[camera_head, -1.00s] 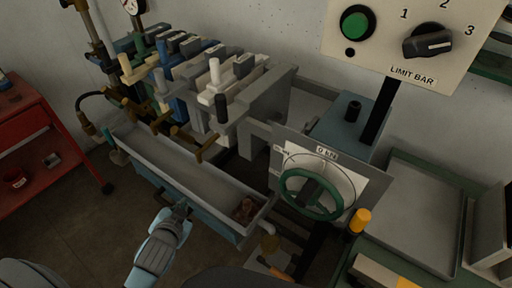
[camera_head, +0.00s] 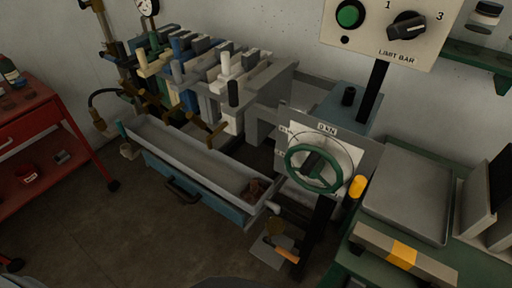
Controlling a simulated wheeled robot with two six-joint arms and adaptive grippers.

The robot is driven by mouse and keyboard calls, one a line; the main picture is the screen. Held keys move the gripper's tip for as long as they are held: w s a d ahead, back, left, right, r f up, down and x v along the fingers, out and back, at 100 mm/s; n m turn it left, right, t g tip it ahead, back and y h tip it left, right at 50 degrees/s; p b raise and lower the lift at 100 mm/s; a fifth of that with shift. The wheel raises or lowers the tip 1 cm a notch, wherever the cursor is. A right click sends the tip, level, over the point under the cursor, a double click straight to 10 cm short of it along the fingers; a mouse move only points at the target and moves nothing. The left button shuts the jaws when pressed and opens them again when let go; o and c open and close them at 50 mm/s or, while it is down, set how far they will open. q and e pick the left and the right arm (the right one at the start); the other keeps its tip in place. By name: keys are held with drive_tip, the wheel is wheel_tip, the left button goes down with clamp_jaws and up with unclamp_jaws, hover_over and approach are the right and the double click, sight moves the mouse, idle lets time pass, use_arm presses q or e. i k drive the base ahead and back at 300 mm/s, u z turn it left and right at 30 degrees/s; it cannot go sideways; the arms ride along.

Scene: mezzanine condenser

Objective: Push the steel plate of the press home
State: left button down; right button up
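The press holds a row of several upright plates, coloured grey, blue and white, with upright handles on their near ends. Which one is the steel plate I cannot tell for sure; a grey plate (camera_head: 204,103) stands among the blue and white ones near the right end. A white plate (camera_head: 232,122) with a black grip stands at the right of the row. Right of it is a grey press frame (camera_head: 263,128), with a gap between. A green handwheel (camera_head: 313,168) sits before a dial panel marked "0 kN" (camera_head: 345,152). Neither of my grippers is in view.
A trough (camera_head: 180,155) with a dark reddish lump (camera_head: 255,188) lies below the plates, with brass taps (camera_head: 208,130) above it. A limit-bar panel (camera_head: 385,35) stands upper right. A steel tray (camera_head: 408,190) is at right, a red cart (camera_head: 35,130) at left.

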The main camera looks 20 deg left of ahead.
sight(272, 87)
drive_tip(key=z, duration=0.9)
drive_tip(key=i, duration=0.4)
drive_tip(key=u, duration=0.55)
